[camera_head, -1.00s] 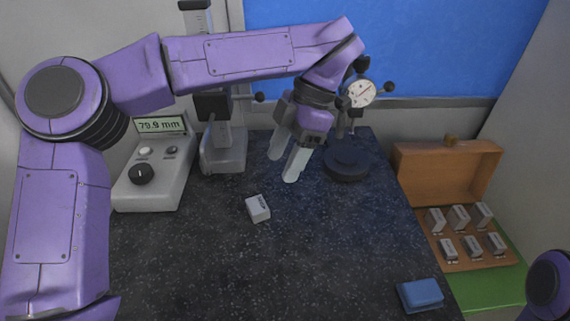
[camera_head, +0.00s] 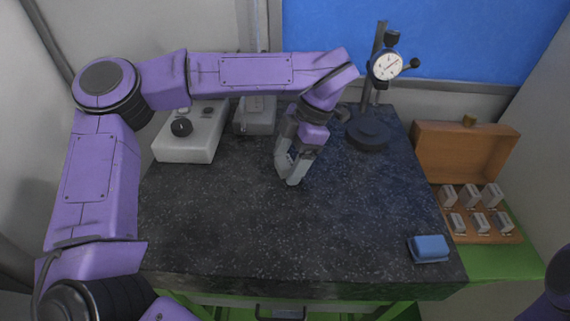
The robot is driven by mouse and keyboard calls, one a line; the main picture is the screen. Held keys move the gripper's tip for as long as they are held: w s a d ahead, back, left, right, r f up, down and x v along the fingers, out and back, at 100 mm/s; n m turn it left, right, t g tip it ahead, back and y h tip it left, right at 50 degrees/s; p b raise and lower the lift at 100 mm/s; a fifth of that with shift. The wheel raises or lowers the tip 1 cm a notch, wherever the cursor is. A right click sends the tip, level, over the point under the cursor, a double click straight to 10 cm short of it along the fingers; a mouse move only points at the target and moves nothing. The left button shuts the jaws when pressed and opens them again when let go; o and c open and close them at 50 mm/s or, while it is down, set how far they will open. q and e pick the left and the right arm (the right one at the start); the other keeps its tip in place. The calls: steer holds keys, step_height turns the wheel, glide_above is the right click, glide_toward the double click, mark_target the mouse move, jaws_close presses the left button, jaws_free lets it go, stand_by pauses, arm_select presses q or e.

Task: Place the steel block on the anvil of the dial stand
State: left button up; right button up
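My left gripper (camera_head: 289,171) reaches down to the dark table top left of the dial stand, with its pale fingers pointing down. The steel block is mostly hidden by the fingers at the spot where it lay; a pale shape between the fingertips may be part of it. I cannot tell whether the fingers are closed on it. The dial stand (camera_head: 368,133) stands upright at the back right, with a round dark base, a post and a white dial (camera_head: 386,66). Its anvil is dark, and I see no block on it. My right gripper is out of view.
A grey box with a black knob (camera_head: 188,133) and another grey instrument base (camera_head: 256,118) stand at the back left. A blue pad (camera_head: 430,248) lies front right. An open wooden case (camera_head: 465,152) with several small blocks is right of the table (camera_head: 230,230). The table's middle front is clear.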

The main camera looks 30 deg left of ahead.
arm_select(q)
steer(key=shift+s, duration=0.1)
steer(key=c, duration=0.4)
steer(key=shift+w+a+f, duration=0.1)
steer(key=shift+w, duration=0.15)
jaws_close()
steer(key=shift+w+r+b, duration=0.1)
steer(key=shift+r+b, duration=0.25)
steer(key=shift+r, duration=0.2)
steer(key=shift+r+b, duration=0.3)
steer(key=shift+r, duration=0.55)
steer(key=s+d+r+b, duration=0.3)
steer(key=s+d+r, duration=0.5)
steer(key=s+r, duration=0.2)
steer(key=shift+s+d+r, duration=0.15)
steer(key=shift+s, duration=0.7)
